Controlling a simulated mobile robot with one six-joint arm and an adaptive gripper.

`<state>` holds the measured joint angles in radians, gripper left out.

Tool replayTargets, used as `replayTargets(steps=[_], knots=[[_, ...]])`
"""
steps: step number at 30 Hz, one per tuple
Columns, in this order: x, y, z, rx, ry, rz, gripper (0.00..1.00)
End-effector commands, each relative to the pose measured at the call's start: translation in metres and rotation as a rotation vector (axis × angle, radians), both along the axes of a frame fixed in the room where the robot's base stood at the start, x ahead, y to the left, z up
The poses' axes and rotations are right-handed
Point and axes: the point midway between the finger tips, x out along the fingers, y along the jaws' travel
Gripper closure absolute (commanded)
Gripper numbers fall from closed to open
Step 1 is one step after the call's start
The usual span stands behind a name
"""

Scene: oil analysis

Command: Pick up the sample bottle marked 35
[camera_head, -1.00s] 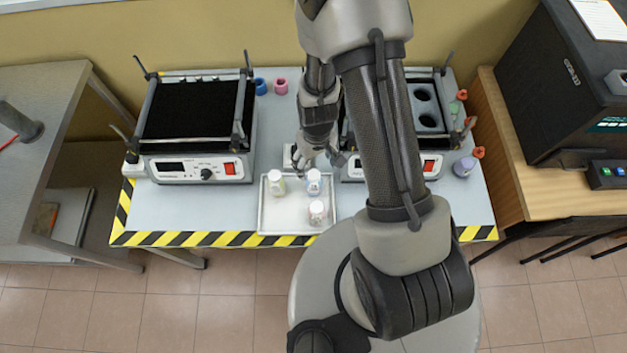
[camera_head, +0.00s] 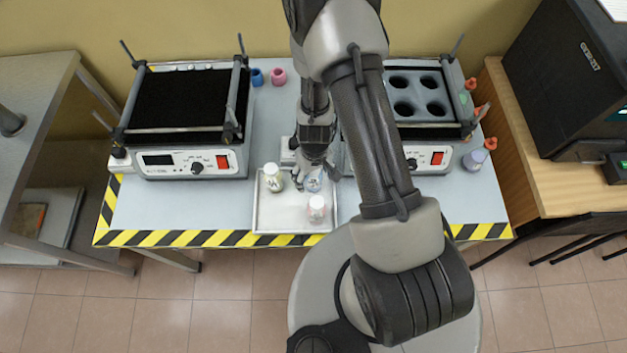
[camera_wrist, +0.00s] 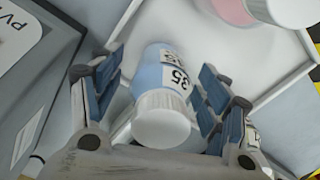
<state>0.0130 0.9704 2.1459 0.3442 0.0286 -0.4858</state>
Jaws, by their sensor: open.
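The sample bottle marked 35 (camera_wrist: 160,95) is light blue with a white cap, and its label reads 35 in the wrist view. In the head view the bottle (camera_head: 313,183) stands in the white tray (camera_head: 262,222), partly hidden by my gripper. My gripper (camera_wrist: 155,88) is open, with one blue-padded finger on each side of the bottle and gaps showing between pads and bottle. The gripper (camera_head: 316,172) is over the tray's back right part in the head view.
Two shaker machines flank the tray, a black-topped one (camera_head: 185,163) and one with round holes (camera_head: 428,112).

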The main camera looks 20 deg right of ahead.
Motion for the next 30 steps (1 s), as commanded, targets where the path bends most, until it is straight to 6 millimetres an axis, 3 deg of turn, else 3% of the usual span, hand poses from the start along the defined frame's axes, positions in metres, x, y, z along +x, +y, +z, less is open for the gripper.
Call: replayTargets(steps=[9, 30], knots=[[0.0003, 0.0001, -0.0022, 0.0, -0.001, -0.001, 0.32], [0.0001, 0.0, -0.0022, 0.0, 0.0, -0.001, 0.79]])
